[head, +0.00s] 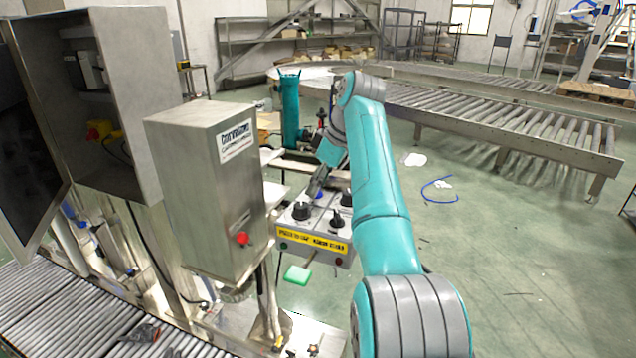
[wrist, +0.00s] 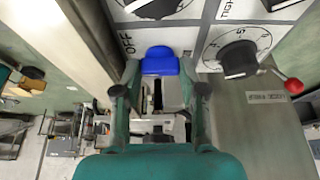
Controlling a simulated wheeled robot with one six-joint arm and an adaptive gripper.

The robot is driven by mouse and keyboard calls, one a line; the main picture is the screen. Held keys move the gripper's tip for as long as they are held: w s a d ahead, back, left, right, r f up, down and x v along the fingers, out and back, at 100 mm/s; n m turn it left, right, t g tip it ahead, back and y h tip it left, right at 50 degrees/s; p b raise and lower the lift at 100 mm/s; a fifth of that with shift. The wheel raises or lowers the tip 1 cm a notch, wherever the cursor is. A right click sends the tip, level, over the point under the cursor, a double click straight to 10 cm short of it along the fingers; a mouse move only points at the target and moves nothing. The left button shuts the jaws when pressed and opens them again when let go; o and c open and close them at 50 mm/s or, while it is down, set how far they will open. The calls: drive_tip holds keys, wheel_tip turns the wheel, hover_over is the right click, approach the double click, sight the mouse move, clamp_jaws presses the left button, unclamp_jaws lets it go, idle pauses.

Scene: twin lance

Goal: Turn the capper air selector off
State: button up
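A grey control box (head: 318,224) with several black knobs and a yellow label strip stands in the middle of the head view. A blue handle (wrist: 160,61) is on its panel in the wrist view, beside the printed word OFF; a bit of blue shows in the head view (head: 320,196). I cannot read which control is labelled capper air. My gripper (wrist: 160,92) is open, its fingers spread to either side, with the blue handle just beyond the gap. I cannot tell whether a finger touches it. In the head view my gripper (head: 316,184) is over the box's back left part.
A black dial (wrist: 238,58) and a red ball-ended lever (wrist: 293,86) are right of my gripper. A steel cabinet (head: 208,190) with a red button stands close left of the box. Roller conveyors (head: 500,115) lie behind; the floor at right is mostly clear.

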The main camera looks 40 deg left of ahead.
drive_tip(key=shift+m, duration=0.3)
drive_tip(key=shift+s+m+t, duration=0.1)
drive_tip(key=shift+m+t, duration=0.45)
drive_tip(key=shift+m, duration=0.75)
drive_tip(key=shift+m+t, duration=0.55)
drive_tip(key=shift+m, duration=0.75)
drive_tip(key=o, duration=0.9)
drive_tip(key=shift+c, duration=0.2)
drive_tip(key=v, duration=0.7)
drive_tip(key=shift+r, duration=0.2)
drive_tip(key=shift+d, duration=0.2)
